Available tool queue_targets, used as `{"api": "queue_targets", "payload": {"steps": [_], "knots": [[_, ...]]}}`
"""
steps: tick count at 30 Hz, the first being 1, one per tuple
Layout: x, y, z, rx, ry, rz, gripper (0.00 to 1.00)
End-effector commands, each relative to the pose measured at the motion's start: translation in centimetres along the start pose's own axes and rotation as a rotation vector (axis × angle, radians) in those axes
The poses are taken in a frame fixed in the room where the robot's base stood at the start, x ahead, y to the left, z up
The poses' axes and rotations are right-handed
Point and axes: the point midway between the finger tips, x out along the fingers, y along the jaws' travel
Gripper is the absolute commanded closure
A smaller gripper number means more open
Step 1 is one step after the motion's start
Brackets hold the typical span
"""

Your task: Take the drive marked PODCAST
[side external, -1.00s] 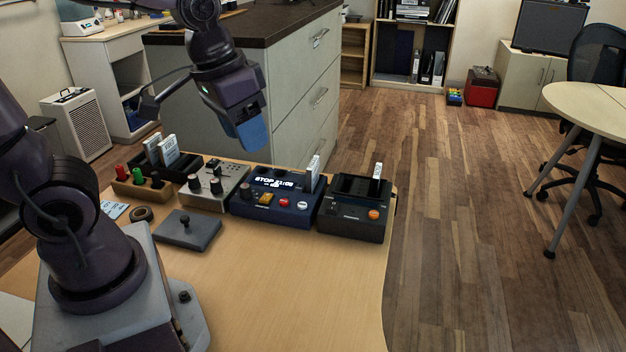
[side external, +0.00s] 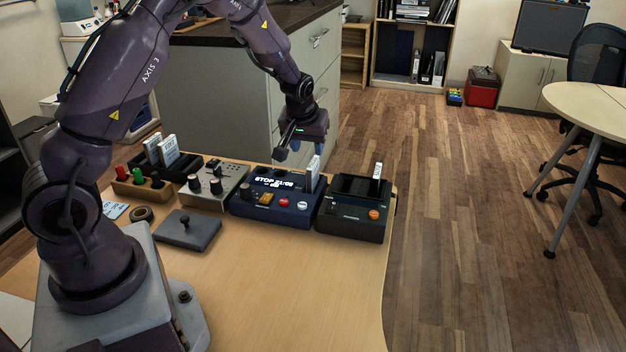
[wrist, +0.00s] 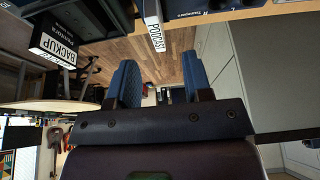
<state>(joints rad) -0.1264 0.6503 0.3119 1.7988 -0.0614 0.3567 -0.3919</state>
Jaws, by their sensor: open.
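The PODCAST drive (wrist: 155,30) is a slim white block with dark lettering, at the upper middle of the wrist view. In the side external view a white drive (side external: 313,170) stands upright in the blue deck (side external: 270,199), matching its place; its label is too small to read there. My gripper (side external: 308,140) hangs above and behind the blue deck, apart from the drive. In the wrist view its two blue fingers (wrist: 160,82) are spread with nothing between them. A second drive marked BACKUP (wrist: 54,44) is at the upper left there.
A black unit (side external: 352,213) with an orange button holds another white drive (side external: 377,171), just right of the blue deck. A grey mixer (side external: 213,187) and a dark rack of white drives (side external: 167,151) stand left. The table's front (side external: 290,285) is clear. A drawer cabinet stands behind.

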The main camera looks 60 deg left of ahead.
Motion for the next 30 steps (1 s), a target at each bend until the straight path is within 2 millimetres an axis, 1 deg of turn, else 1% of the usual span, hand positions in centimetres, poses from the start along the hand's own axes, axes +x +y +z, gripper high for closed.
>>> {"api": "queue_targets", "payload": {"steps": [1,4,6,11,13,18,21,24,30], "knots": [[1.1,-0.1,0.0,-0.001,-0.003,-0.003,0.54],[2.8,0.0,0.1,0.001,-0.003,-0.002,0.54],[3.6,-0.1,0.0,0.001,-0.002,-0.001,0.54],[4.6,0.1,0.1,0.003,-0.002,0.000,0.54],[5.3,0.1,0.1,0.004,-0.003,0.000,0.54],[8.0,0.3,0.1,0.002,-0.004,-0.001,0.54],[9.1,0.4,0.1,0.003,-0.003,0.000,0.54],[9.5,0.4,0.1,0.003,-0.001,0.002,0.54],[9.5,0.4,0.0,0.003,-0.001,0.002,0.54]]}}
